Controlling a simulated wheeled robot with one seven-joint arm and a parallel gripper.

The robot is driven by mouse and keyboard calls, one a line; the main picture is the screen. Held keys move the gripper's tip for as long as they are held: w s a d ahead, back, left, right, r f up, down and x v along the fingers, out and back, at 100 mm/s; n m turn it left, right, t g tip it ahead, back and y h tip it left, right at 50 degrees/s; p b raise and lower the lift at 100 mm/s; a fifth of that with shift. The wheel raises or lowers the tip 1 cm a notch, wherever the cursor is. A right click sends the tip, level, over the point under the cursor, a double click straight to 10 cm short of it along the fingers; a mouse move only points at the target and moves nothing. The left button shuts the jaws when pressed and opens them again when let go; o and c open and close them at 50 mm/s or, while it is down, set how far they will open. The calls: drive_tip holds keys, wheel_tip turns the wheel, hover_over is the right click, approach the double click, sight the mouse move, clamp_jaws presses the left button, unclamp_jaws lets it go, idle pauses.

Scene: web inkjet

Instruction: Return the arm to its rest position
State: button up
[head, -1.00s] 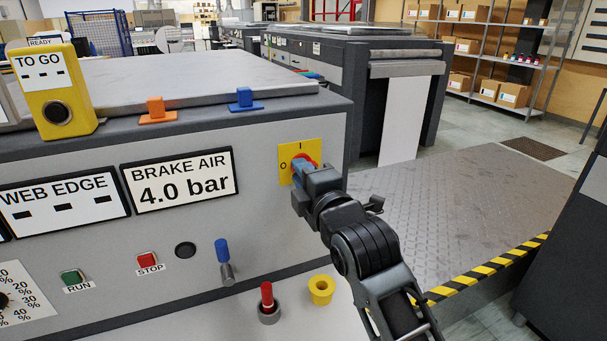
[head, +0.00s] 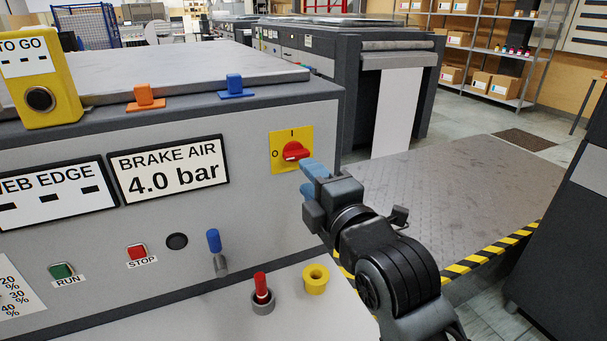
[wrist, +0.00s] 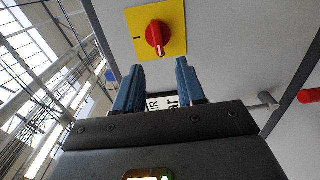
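My gripper (head: 312,178) has blue fingers and is in front of the grey machine panel, just below and right of the red rotary switch (head: 295,151). The switch sits on a yellow plate (head: 280,137) marked O and I. In the wrist view, my gripper (wrist: 158,85) shows two blue fingers set apart with nothing between them. The red switch (wrist: 158,38) is beyond the fingertips there, apart from them. Its white mark points toward the lower edge of the plate in that view. In the head view the knob lies tilted near the horizontal.
Below my arm, a sloped ledge carries a red-topped plunger (head: 262,290) and a yellow ring (head: 315,279). A blue-tipped lever (head: 215,250) sticks out of the panel. To the right is an open metal floor plate (head: 450,195) with a striped edge (head: 490,252).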

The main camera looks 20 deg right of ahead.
drive_tip(key=shift+s, duration=0.3)
drive_tip(key=s+f+m+g, duration=0.1)
drive_tip(key=s+f+m, duration=1)
drive_tip(key=s, duration=0.8)
drive_tip(key=s+d+f+m+g, duration=0.1)
drive_tip(key=s+m, duration=0.6)
drive_tip(key=s, duration=1.5)
drive_tip(key=shift+s+f+g, duration=0.3)
drive_tip(key=shift+f+g, duration=0.15)
drive_tip(key=shift+g, duration=0.15)
